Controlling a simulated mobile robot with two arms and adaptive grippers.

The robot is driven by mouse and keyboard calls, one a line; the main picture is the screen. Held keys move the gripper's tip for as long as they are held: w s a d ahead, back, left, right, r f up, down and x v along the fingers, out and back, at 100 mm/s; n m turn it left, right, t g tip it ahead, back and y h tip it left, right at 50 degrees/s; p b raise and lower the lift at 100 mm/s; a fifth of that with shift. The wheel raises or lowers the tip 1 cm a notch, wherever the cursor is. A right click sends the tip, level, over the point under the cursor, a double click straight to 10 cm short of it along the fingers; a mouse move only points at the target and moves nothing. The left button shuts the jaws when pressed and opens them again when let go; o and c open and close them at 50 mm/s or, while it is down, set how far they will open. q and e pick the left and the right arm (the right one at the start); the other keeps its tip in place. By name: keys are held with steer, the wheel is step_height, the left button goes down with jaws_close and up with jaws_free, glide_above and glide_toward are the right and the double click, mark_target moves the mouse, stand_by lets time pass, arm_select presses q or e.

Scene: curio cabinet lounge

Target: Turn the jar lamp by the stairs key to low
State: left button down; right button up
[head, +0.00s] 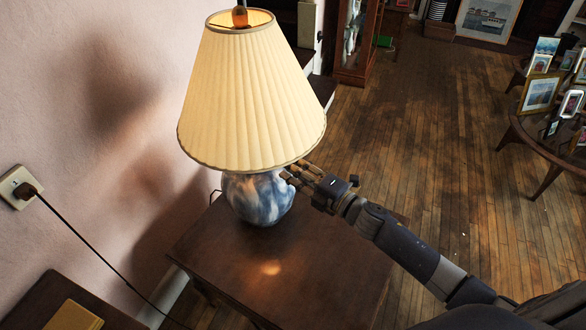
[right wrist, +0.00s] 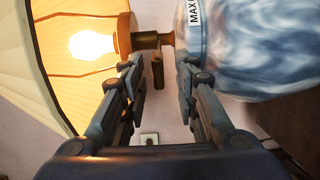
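The jar lamp has a cream pleated shade (head: 250,95) and a blue-and-white jar base (head: 260,200) on a dark wooden table. In the right wrist view its bulb (right wrist: 92,45) is lit, beside a brass socket (right wrist: 150,40). A small dark key (right wrist: 158,72) sticks out from the socket. My right gripper (head: 295,174) is under the shade's right rim, beside the top of the jar. In the wrist view its fingers (right wrist: 158,68) are open, with the key showing in the gap between the fingertips; I cannot tell whether either touches it. My left gripper is not in view.
The lamp's table (head: 310,275) is otherwise bare. A wall outlet (head: 18,187) with a plugged-in cord is at the left. A table with framed pictures (head: 541,92) stands at the right. A glass-fronted cabinet (head: 355,40) is behind. The wooden floor between is open.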

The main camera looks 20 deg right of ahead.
steer(key=v, duration=1.2)
steer(key=shift+s+d, duration=0.1)
stand_by(0.6)
